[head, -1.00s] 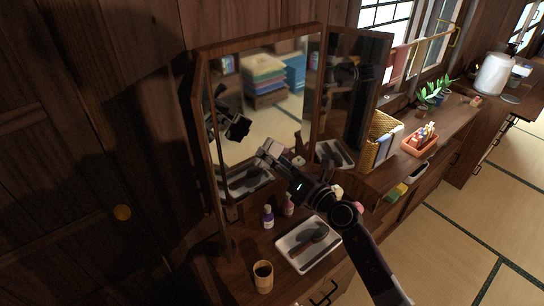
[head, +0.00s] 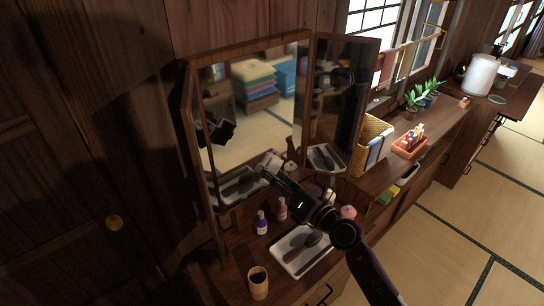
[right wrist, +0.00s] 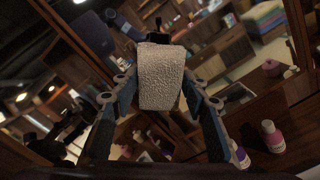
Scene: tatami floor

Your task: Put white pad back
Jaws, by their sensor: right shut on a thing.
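The white pad (right wrist: 162,78), with a rough, pebbled face, is between the fingers of my right gripper (right wrist: 158,105) in the right wrist view. The fingers are shut on it from both sides. In the head view my right gripper (head: 268,170) is raised in front of the lower part of the wooden mirror (head: 255,110), above the dresser top. The pad is too small there to make out surely against the mirror. My left gripper is not in view.
Two small bottles (head: 262,222) stand below my right gripper. A white tray (head: 291,262) with dark items and a wooden cup (head: 258,283) are nearer. A pink item (head: 348,212) is by my arm. A wicker basket (head: 372,140) and an orange tray (head: 410,147) stand right.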

